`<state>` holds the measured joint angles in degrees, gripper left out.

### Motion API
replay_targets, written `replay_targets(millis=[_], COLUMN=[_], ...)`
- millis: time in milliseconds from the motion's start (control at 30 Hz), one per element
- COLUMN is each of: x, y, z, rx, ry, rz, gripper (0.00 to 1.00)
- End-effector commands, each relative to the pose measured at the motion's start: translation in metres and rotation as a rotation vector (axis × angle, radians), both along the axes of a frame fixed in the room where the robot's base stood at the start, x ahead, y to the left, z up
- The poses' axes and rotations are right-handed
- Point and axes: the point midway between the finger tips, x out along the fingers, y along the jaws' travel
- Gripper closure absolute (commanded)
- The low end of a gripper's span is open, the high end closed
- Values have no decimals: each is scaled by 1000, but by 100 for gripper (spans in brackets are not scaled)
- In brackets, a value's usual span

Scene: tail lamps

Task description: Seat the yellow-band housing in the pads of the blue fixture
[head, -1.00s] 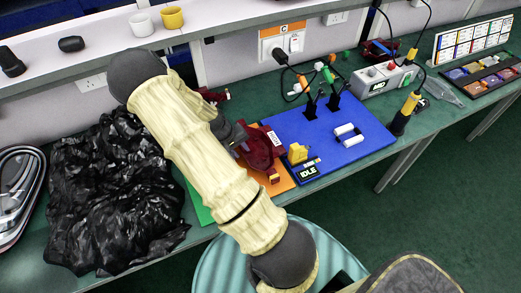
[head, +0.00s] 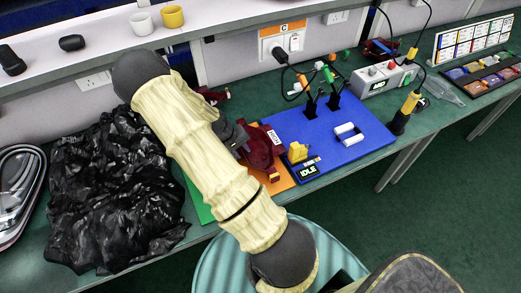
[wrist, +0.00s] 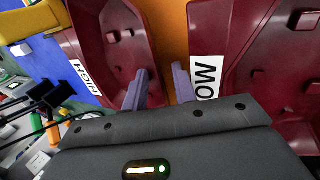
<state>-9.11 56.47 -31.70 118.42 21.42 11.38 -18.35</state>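A dark red housing with a white label (head: 274,137) lies on the orange mat, left of the blue fixture (head: 350,154). In the wrist view this housing (wrist: 112,40) reads HIGH, and a second red housing (wrist: 255,60) carries another white label. No yellow band shows clearly on either. My gripper (wrist: 161,88) has its two grey-lilac fingers apart beside the HIGH housing's near wall. One finger overlaps that housing; the other is over the orange gap. I see no firm grip. White pads (head: 348,134) stand empty on the fixture. In the head view my arm hides the fingertips.
A yellow clamp (head: 298,152) and an IDLE display (head: 307,171) stand at the fixture's left front. Black posts with cables (head: 322,100) rise at its back. A black crumpled bag (head: 105,190) fills the bench at left. A black-yellow tool (head: 405,112) stands right of the fixture.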

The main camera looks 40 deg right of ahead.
Motion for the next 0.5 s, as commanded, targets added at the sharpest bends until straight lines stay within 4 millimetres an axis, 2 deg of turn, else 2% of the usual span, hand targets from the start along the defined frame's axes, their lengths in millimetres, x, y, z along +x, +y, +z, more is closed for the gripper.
replay_targets(millis=[433,467,500], x=[0,0,0], y=[0,0,0], z=[-3,-3,-3], rx=[0,0,0], ry=[0,0,0], rz=[0,0,0], gripper=[72,75,82])
